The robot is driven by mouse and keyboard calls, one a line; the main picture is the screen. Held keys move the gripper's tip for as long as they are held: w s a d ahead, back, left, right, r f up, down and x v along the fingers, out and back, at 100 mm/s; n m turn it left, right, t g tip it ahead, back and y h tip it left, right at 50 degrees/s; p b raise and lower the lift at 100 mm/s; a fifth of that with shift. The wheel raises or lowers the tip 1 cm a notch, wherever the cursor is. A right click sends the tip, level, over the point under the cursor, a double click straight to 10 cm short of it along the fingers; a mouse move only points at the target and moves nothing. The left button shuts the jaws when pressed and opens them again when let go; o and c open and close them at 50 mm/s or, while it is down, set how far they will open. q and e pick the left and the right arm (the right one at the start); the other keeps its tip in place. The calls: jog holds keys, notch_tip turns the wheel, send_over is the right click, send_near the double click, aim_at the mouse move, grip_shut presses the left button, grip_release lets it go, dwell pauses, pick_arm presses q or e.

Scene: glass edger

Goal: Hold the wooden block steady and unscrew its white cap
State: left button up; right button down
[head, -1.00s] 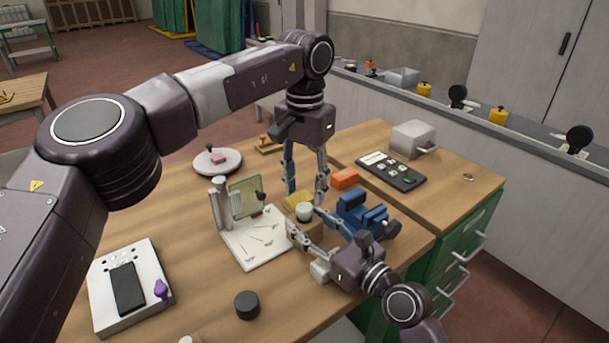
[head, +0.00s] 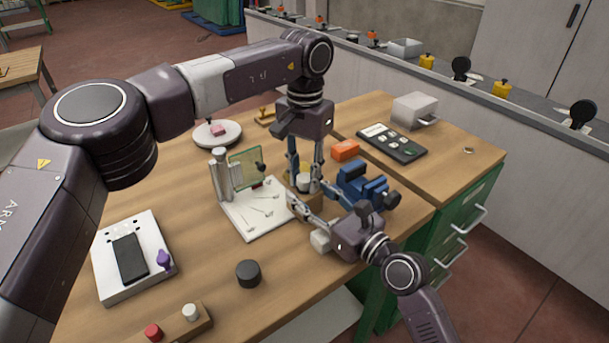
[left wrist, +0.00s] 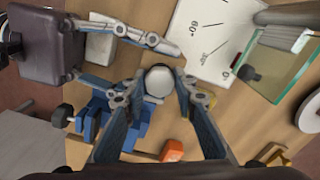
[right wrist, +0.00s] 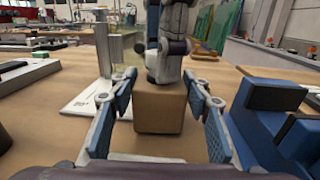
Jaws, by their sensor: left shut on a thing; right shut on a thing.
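The wooden block (right wrist: 160,108) stands upright on the table, between the fingers of my right gripper (right wrist: 158,90), which is shut on it from its sides. The white cap (left wrist: 158,83) sits on top of the block. My left gripper (left wrist: 160,92) points straight down from above, its fingers shut on the cap from both sides. In the head view the cap (head: 303,182) is partly hidden by the left fingers, and the block is mostly hidden by the right gripper (head: 302,208).
A blue vise (head: 362,188) stands close right of the block. A white angle plate with a glass pane (head: 246,168) stands close left. An orange box (head: 345,150) lies behind. A black puck (head: 248,273) and a wooden strip with red and white knobs (head: 178,328) are nearer.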

pick_arm(q)
grip_shut()
jog(key=shift+n, duration=1.7)
jog(key=o, duration=1)
grip_release()
